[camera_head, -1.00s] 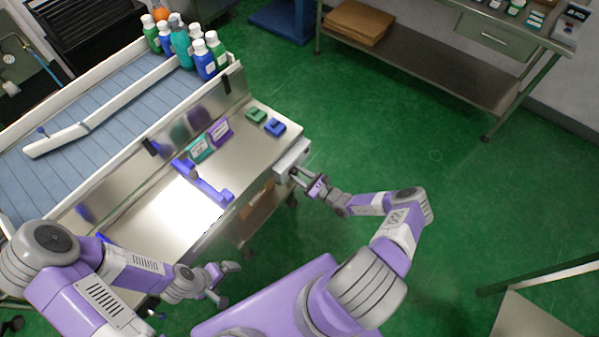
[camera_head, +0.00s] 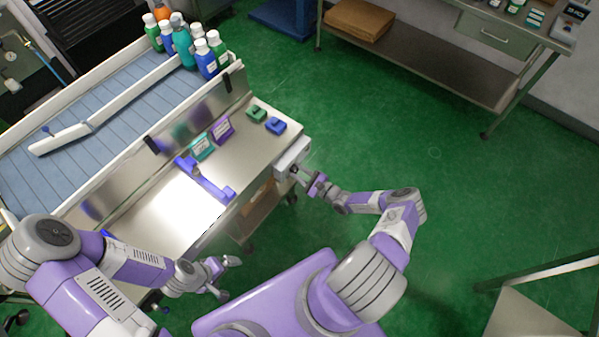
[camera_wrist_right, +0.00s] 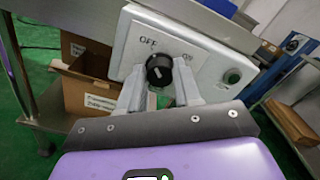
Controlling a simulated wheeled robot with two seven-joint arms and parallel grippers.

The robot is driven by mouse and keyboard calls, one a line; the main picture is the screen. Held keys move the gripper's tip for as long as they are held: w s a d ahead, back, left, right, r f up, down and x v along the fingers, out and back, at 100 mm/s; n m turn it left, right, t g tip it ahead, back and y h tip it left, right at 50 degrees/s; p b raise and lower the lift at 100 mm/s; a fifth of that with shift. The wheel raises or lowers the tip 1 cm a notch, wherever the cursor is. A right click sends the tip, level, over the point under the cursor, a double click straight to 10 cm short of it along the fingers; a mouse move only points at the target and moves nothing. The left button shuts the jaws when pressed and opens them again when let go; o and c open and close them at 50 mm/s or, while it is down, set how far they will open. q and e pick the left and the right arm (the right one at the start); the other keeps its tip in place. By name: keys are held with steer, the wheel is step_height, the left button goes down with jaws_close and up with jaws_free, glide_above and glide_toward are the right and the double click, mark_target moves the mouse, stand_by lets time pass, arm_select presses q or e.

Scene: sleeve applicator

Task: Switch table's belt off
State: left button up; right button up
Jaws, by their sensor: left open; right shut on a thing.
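A pale control box (camera_head: 291,158) sits on the right end of the steel table. In the right wrist view the box (camera_wrist_right: 205,62) carries a black rotary knob (camera_wrist_right: 160,70), with OFF printed at its upper left and ON at its upper right. A small pale mark shows on the knob's face; its exact direction is hard to tell. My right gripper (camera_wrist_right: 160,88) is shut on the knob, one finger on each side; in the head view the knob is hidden. My left gripper (camera_head: 228,277) is open and empty, in front of the table's near edge.
A round dark green button (camera_wrist_right: 232,77) is on the box, right of the knob. A cardboard box (camera_wrist_right: 88,75) stands below. Several bottles (camera_head: 183,42) stand at the blue-grey belt's (camera_head: 110,100) far end. A blue handled tool (camera_head: 206,182) lies on the tabletop.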

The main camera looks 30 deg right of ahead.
steer(key=o, duration=1)
steer(key=shift+o, duration=0.2)
steer(key=v, duration=0.7)
steer(key=shift+s+p, duration=0.3)
steer(key=shift+p, duration=0.15)
